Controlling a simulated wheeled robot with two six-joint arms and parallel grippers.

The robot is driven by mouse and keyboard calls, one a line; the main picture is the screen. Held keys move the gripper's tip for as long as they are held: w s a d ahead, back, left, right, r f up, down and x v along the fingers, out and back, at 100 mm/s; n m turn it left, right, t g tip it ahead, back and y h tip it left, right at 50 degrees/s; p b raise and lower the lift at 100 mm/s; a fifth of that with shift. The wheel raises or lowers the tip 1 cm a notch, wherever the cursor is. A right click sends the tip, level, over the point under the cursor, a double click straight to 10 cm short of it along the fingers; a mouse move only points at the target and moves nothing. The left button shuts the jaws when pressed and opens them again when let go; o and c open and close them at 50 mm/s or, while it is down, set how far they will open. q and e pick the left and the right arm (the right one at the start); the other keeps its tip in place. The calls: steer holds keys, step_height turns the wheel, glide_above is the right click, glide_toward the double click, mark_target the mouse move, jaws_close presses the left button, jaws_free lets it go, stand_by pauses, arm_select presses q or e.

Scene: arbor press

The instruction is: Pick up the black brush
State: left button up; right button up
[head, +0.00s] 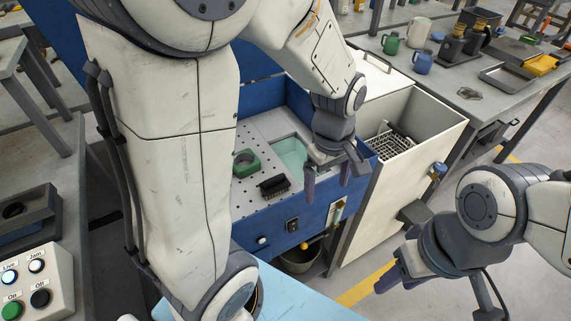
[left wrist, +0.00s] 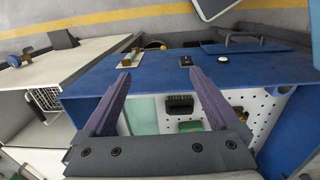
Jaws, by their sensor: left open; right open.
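The black brush (head: 274,187) lies on the perforated grey deck of a blue-walled station, near its front wall. It also shows in the left wrist view (left wrist: 180,104), closer to the right finger. My left gripper (head: 328,180) is open and empty, with its fingers pointing down. In the head view it is to the right of the brush and apart from it, over the station's front wall. In the left wrist view the two purple fingers (left wrist: 160,78) are spread wide. My right gripper (head: 420,285) is open and empty over the floor at the lower right.
A green block with a hole (head: 245,163) lies behind the brush. A pale green basin (head: 291,152) is to the brush's right. The station's blue front wall (head: 316,209) borders the deck.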

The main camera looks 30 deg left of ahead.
arm_select(q)
steer(key=w+a+f+n, duration=0.1)
steer(key=w+a+n, duration=0.1)
steer(key=a+n, duration=0.3)
steer(key=w+a+f+n+p, duration=0.1)
steer(key=w+a+f+n, duration=0.1)
steer(key=a+n, duration=0.4)
steer(key=w+a+f+n, duration=0.1)
steer(key=w+a+n, duration=0.1)
steer(key=a+n, duration=0.3)
steer(key=shift+a+f+n+p, duration=0.2)
steer(key=shift+n+p, duration=0.2)
steer(key=shift+n, duration=0.4)
glide_above(275, 178)
steer(key=shift+n, duration=0.3)
step_height(275, 178, down, 4)
steer(key=shift+f, duration=0.25)
steer(key=shift+f+p, duration=0.4)
steer(key=shift+f, duration=2.7)
steer(key=c, duration=1.5)
step_height(275, 178, up, 10)
steer(key=shift+r, duration=0.1)
steer(key=o, duration=0.9)
steer(key=shift+c, duration=0.2)
steer(key=c, duration=0.6)
steer(key=shift+c, duration=0.2)
